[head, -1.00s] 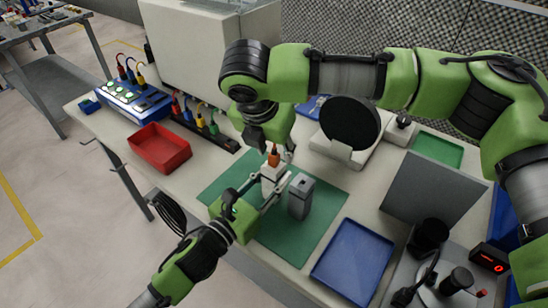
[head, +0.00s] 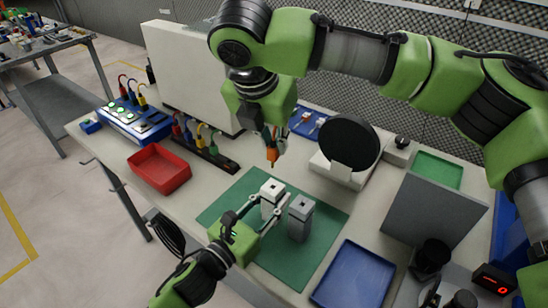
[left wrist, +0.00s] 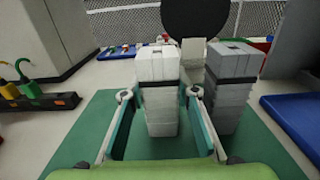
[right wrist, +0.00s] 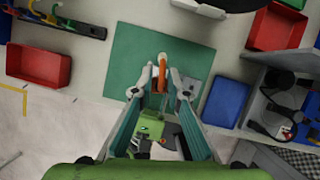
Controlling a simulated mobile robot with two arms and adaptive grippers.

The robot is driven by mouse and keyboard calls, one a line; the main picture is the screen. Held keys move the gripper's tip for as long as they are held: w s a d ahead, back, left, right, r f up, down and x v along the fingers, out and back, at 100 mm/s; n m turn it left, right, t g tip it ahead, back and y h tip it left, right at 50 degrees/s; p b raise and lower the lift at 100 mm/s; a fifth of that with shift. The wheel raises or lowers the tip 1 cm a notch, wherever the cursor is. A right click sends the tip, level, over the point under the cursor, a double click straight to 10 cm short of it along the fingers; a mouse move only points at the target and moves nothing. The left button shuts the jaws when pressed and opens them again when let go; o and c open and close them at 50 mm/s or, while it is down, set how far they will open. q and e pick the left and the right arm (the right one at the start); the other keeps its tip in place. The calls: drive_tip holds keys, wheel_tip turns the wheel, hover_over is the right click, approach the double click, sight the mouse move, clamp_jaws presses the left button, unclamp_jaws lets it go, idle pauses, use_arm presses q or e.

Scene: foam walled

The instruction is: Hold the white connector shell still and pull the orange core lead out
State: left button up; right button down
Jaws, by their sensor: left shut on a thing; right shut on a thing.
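The white connector shell (head: 272,188) stands upright on a green mat (head: 318,236), with a dark hole in its top. My left gripper (head: 266,207) is shut on its sides; the shell also shows between the fingers in the left wrist view (left wrist: 157,92). The orange core lead (head: 272,156) hangs in my right gripper (head: 271,136), clear above the shell with a visible gap. In the right wrist view the lead (right wrist: 162,74) sits between the closed fingertips. A grey block (head: 300,217) stands upright just right of the shell, close to a left finger.
A red tray (head: 160,169) and a rack of coloured leads (head: 208,150) are at the left. A blue tray (head: 353,274) lies right of the mat. A round black disc on a white stand (head: 344,172) is behind. A grey panel (head: 432,212) stands at the right.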

drive_tip(key=shift+r, duration=0.8)
use_arm(q)
drive_tip(key=o, duration=1.3)
drive_tip(key=shift+c, duration=0.2)
